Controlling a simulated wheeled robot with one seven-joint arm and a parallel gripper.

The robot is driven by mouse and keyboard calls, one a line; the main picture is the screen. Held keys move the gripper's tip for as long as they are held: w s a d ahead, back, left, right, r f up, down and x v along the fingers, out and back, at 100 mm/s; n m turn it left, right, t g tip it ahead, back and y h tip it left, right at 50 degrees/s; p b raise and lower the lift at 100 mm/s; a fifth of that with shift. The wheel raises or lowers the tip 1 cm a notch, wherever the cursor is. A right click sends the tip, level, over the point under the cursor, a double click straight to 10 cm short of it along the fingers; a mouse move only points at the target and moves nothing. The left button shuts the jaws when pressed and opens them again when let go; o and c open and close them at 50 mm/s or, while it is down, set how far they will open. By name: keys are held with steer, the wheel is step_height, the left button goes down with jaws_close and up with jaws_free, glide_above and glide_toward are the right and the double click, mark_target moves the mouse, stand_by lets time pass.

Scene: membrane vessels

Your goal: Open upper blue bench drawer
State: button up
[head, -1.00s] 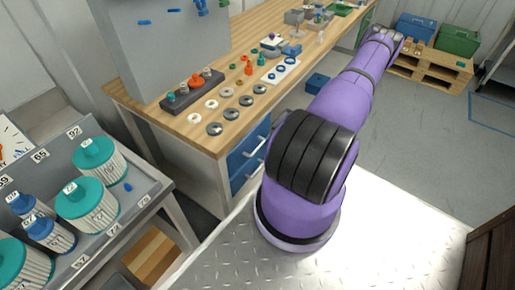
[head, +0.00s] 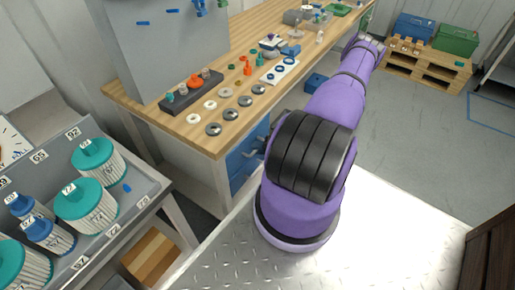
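The upper blue bench drawer (head: 248,144) is in the front of the wooden bench, left of my purple arm. It looks shut, though my arm hides its right part. The lower blue drawer (head: 239,173) is right below it, also partly hidden. My arm rises from its base and reaches away to the upper right, beyond the drawers. My gripper cannot be made out at the far end of the arm, so its opening and any contact with a handle are hidden.
The wooden bench top (head: 222,137) holds several rings, fittings and a white tray (head: 279,71). A grey rack (head: 142,187) with teal-capped filters stands at left. A pallet (head: 428,70) with blue and green crates is at the back right. Grey floor right of my arm is clear.

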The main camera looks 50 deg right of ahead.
jaws_close()
steer(key=shift+s, duration=0.15)
